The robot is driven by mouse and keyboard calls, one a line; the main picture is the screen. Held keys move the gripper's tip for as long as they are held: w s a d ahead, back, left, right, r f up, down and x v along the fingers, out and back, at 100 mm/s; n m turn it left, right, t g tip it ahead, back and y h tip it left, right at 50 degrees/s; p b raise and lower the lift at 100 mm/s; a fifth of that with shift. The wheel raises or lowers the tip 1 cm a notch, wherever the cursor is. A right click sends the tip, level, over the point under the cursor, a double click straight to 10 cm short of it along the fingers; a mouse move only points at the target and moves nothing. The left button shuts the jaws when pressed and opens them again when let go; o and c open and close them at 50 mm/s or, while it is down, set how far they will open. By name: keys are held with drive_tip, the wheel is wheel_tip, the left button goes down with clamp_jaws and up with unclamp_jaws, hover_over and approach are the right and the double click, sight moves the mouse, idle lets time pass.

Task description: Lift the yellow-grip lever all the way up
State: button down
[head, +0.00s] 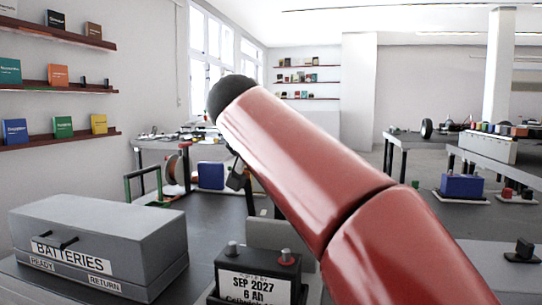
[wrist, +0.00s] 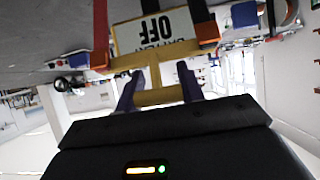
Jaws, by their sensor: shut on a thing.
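The yellow grip (wrist: 158,97) of the lever shows in the wrist view, in the middle, between the two dark fingers of my gripper (wrist: 158,90). My gripper is shut on it. Beyond the grip is a pale plate with a yellow edge (wrist: 152,32), reading "BATTERY OFF" upside down. A red-orange part stands at each side of the plate. In the head view my red arm crosses the middle, and I cannot make out the lever or its grip there.
In the head view, a grey batteries box (head: 98,236) stands at the front left. A dark battery (head: 258,277) labelled SEP 2027 stands at the front centre. A blue box (head: 461,186) sits on a table at the right. Wall shelves (head: 60,85) hang at the left.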

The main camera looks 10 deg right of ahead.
drive_tip(key=shift+w+d+f, duration=0.1)
drive_tip(key=shift+w+f, duration=0.05)
drive_tip(key=shift+f, duration=0.35)
drive_tip(key=c, duration=1.2)
unclamp_jaws()
drive_tip(key=shift+w, duration=0.1)
drive_tip(key=shift+o, duration=0.2)
drive_tip(key=v, duration=0.8)
